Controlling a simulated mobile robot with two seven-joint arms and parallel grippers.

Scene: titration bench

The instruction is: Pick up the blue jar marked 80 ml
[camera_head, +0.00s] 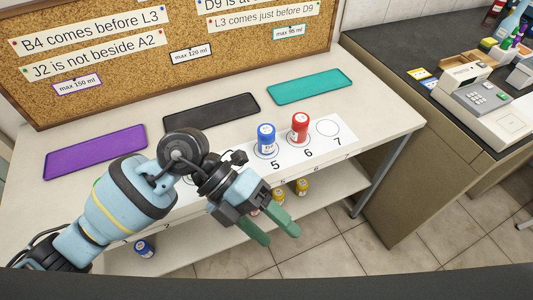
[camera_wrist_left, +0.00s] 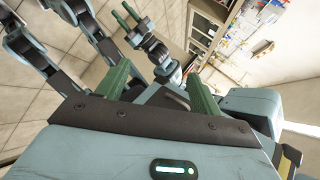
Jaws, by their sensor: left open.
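A blue jar (camera_head: 267,138) with a white label stands upright on the table at the spot marked 5. Another blue jar (camera_head: 144,248) is on the lower shelf at the left. Neither label's volume is readable. My left gripper (camera_head: 275,230) is open and empty, in front of the table's front edge, nearer to me than the upper blue jar and apart from it. Its green fingers also show in the left wrist view (camera_wrist_left: 160,88), with no jar between them. My right gripper (camera_wrist_left: 126,15) shows small in that view, its two fingers apart.
A red jar (camera_head: 299,128) stands close right of the upper blue jar, at spot 6; spot 7 is empty. Purple (camera_head: 95,152), black (camera_head: 210,112) and teal (camera_head: 309,87) trays lie empty behind. Yellow jars (camera_head: 302,186) are on the lower shelf. A dark-topped counter (camera_head: 420,60) stands right.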

